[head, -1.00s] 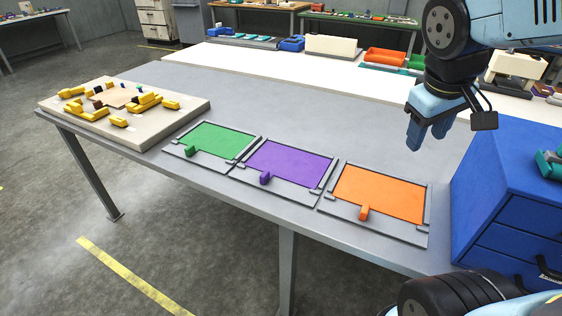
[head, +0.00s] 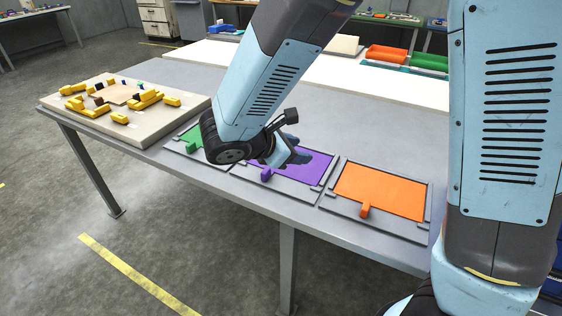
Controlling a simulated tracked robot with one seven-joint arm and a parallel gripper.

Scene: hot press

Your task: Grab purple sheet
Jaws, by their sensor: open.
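The purple sheet (head: 318,166) lies flat in a grey frame on the table, between the green and orange sheets. Its purple tab (head: 266,174) sticks out at the front edge. My gripper (head: 296,160) is over the purple sheet and hides part of its left side and middle. Its fingers look empty and point down to the right, behind the tab. I cannot tell its exact height above the sheet.
The orange sheet (head: 385,192) lies in its frame to the right. The green sheet (head: 192,134) at left is mostly hidden by my arm. A pale board with yellow blocks (head: 148,100) stands on the table's left end. The grey tabletop (head: 390,120) behind is clear.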

